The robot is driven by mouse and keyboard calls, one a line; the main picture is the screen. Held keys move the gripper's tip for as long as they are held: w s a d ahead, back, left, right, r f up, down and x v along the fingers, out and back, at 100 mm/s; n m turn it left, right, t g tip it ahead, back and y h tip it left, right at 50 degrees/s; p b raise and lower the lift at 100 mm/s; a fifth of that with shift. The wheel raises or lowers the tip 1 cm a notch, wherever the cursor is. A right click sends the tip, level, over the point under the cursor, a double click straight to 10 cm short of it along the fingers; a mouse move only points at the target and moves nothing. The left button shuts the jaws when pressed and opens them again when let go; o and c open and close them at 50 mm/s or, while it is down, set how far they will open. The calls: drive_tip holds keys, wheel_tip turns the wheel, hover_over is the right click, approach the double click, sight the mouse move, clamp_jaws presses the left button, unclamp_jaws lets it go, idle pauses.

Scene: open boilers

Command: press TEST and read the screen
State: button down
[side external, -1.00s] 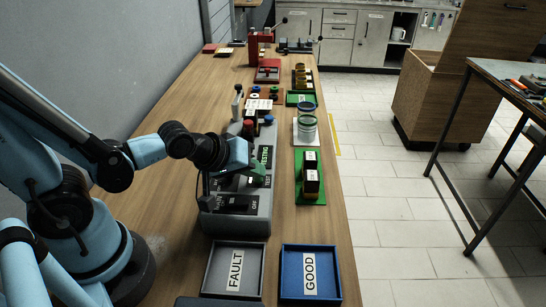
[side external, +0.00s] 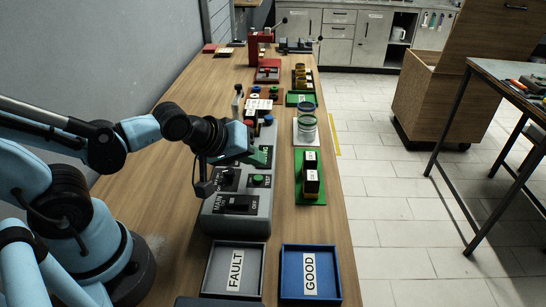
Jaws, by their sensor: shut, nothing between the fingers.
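The grey tester box (side external: 262,206) stands on the wooden bench. It carries a round green button (side external: 258,180) and a MAIN switch (side external: 237,204) with ON and OFF marks. The button's label is too small to read. My gripper (side external: 261,161) is shut and empty, above and behind the button in the picture, clear of it. The tester's screen (side external: 267,149) is mostly hidden behind my gripper. Only a sliver of green with unreadable marks shows.
A grey FAULT tray (side external: 210,271) and blue GOOD tray (side external: 335,276) lie at the front. A green base (side external: 318,196) with dark labelled blocks is right of the tester. The bench's right edge is close beyond it.

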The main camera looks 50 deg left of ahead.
sight(244, 182)
drive_tip(key=shift+r, duration=1.7)
drive_tip(key=s+m, duration=0.1)
drive_tip(key=m, duration=0.1)
drive_tip(key=s+a+m+g, duration=0.1)
drive_tip(key=m, duration=0.2)
drive_tip(key=s+a+m+g, duration=0.1)
drive_tip(key=m, duration=0.2)
drive_tip(key=shift+s+a+r, duration=0.1)
drive_tip(key=shift+a+r, duration=0.1)
drive_tip(key=shift+r, duration=0.05)
